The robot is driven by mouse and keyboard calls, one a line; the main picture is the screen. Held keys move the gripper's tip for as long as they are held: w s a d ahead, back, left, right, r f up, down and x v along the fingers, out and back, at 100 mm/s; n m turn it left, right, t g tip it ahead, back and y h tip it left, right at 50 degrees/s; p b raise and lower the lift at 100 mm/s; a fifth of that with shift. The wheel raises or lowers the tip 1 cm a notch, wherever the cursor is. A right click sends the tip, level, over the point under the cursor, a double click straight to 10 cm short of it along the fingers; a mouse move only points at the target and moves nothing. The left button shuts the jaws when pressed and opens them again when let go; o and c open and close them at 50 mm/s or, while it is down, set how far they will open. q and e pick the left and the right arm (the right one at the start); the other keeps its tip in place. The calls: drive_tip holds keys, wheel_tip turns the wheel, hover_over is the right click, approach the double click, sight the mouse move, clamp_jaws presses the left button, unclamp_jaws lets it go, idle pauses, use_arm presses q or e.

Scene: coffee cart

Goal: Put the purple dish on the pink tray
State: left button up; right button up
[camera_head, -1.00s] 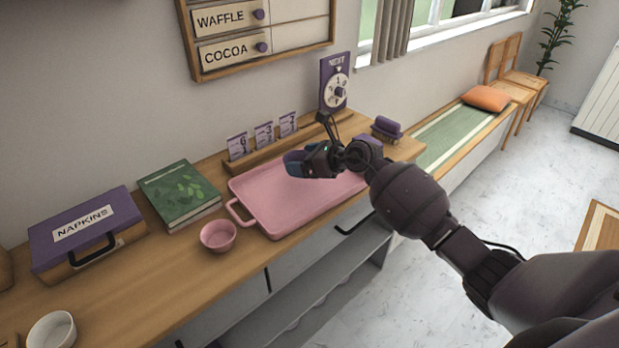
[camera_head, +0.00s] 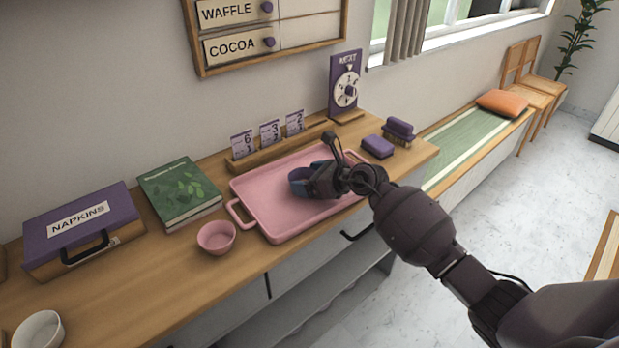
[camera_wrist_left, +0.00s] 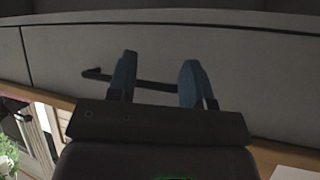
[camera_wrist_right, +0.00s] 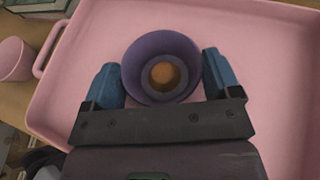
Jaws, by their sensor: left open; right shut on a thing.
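The purple dish (camera_wrist_right: 138,66) is round, with a small orange-brown round patch in its middle, in the right wrist view. My right gripper (camera_wrist_right: 162,72) is shut on it, with a blue finger on each side. In the head view my right gripper (camera_head: 308,180) is low over the middle of the pink tray (camera_head: 262,222), hiding most of the dish. I cannot tell whether the dish touches the tray floor. The tray lies flat on the wooden counter. My left gripper (camera_wrist_left: 158,70) is open and empty, facing a grey drawer front.
A pink bowl (camera_head: 216,237) stands just left of the tray. A green book (camera_head: 178,192) and a napkin box (camera_head: 85,230) lie further left. A card rack (camera_head: 275,150) stands behind the tray; a purple sponge (camera_head: 378,146) and brush (camera_head: 398,131) are at its right.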

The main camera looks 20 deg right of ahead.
drive_tip(key=o, duration=0.8)
drive_tip(key=shift+f, duration=0.1)
drive_tip(key=shift+o, duration=0.2)
drive_tip(key=shift+s+d+r, duration=0.1)
drive_tip(key=shift+d+r, duration=0.05)
drive_tip(key=shift+r, duration=0.05)
drive_tip(key=p+v, duration=0.1)
drive_tip(key=v, duration=1)
drive_tip(key=shift+s+d+r+p, duration=0.2)
drive_tip(key=shift+r+p, duration=0.05)
drive_tip(key=shift+p, duration=0.05)
